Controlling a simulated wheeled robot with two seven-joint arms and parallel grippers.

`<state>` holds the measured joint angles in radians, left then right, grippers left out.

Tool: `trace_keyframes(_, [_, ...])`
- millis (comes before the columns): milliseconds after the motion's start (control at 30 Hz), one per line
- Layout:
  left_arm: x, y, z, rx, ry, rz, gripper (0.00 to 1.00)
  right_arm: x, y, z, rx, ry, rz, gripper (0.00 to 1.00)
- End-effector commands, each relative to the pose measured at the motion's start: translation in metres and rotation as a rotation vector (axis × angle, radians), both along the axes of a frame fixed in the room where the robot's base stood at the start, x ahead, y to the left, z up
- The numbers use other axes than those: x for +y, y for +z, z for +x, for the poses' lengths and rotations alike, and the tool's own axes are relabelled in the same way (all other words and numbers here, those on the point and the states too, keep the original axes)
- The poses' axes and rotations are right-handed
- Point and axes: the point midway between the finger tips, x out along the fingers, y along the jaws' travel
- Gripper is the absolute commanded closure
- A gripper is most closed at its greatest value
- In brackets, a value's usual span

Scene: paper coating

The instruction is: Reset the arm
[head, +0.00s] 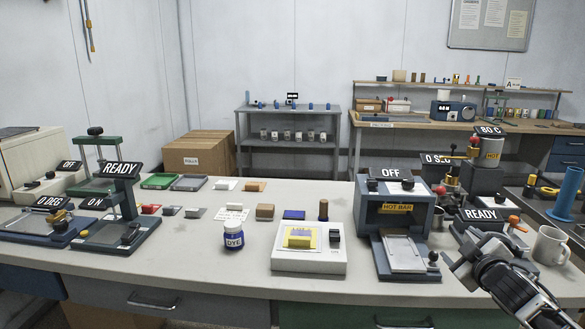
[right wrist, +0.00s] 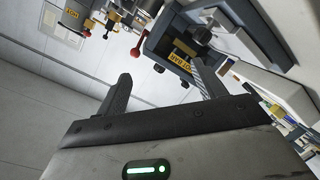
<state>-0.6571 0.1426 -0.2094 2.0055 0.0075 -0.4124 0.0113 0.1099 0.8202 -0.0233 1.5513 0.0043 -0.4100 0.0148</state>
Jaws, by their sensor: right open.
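My right gripper (head: 462,267) is at the lower right in the head view, over the front right part of the table, beside the hot bar machine (head: 397,222). In the right wrist view its two fingers (right wrist: 165,90) stand wide apart with nothing between them. The hot bar machine, marked OFF, also shows beyond the fingers in the right wrist view (right wrist: 185,42). My left gripper is not in either view.
A white mug (head: 550,246) stands just right of my right gripper, near a READY device (head: 482,216). A white scale (head: 309,262), a dye jar (head: 233,236) and a press (head: 120,225) stand further left.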

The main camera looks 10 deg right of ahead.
Motion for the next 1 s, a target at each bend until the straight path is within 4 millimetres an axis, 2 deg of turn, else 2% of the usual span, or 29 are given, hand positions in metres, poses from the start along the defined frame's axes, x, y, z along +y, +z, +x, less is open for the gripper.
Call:
trace_keyframes(33, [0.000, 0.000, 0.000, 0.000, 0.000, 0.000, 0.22, 0.017, -0.021, -0.006, 0.025, 0.022, 0.028, 0.31])
trace_keyframes(167, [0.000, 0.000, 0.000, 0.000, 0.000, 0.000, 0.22, 0.067, -0.076, -0.027, 0.095, 0.078, 0.112, 0.31])
trace_keyframes(267, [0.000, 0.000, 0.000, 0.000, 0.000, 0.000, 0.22, 0.114, -0.121, -0.055, 0.156, 0.122, 0.198, 0.31])
trace_keyframes(400, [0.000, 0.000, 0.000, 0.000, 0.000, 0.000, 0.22, 0.190, -0.177, -0.109, 0.245, 0.176, 0.350, 0.31])
trace_keyframes(500, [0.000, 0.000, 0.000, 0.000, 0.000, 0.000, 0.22, 0.244, -0.203, -0.153, 0.302, 0.197, 0.473, 0.31])
trace_keyframes(600, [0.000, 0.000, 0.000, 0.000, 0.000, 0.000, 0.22, 0.291, -0.217, -0.196, 0.348, 0.201, 0.592, 0.31])
trace_keyframes(733, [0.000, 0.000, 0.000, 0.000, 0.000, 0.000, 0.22, 0.334, -0.221, -0.237, 0.385, 0.188, 0.716, 0.31])
trace_keyframes(867, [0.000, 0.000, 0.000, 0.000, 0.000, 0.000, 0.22, 0.355, -0.218, -0.257, 0.401, 0.175, 0.784, 0.31])
trace_keyframes(1000, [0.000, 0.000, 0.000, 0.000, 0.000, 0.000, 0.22, 0.358, -0.218, -0.260, 0.403, 0.172, 0.794, 0.31])
